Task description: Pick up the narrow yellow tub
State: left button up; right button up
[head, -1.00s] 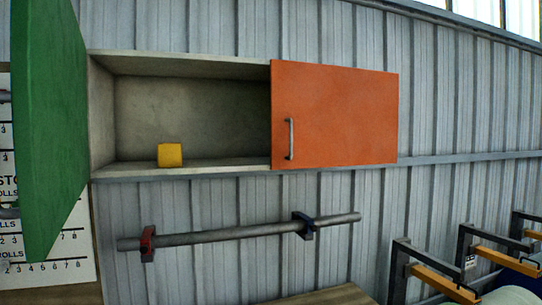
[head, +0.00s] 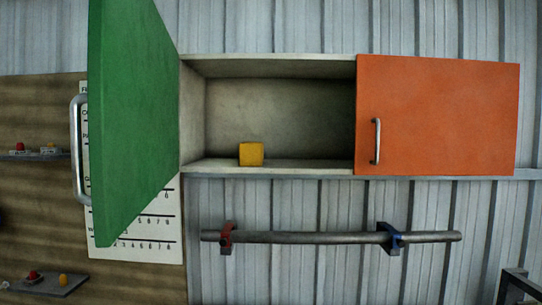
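A small yellow block-shaped object (head: 251,154), which may be the yellow tub, sits upright on the floor of the open left compartment of a wall cabinet (head: 270,169), near its front edge and left of the middle. The green door (head: 135,130) of this compartment stands swung open to the left. Neither of my grippers is in view.
A closed orange door (head: 440,115) with a metal handle covers the right compartment. A metal bar (head: 310,238) runs below the cabinet in red and blue holders. A wooden board (head: 40,210) at left carries a chart (head: 160,232) and small shelves with small red and yellow items.

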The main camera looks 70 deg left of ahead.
aim_at(251, 154)
jog(key=i, duration=1.15)
jog(key=u, duration=1.95)
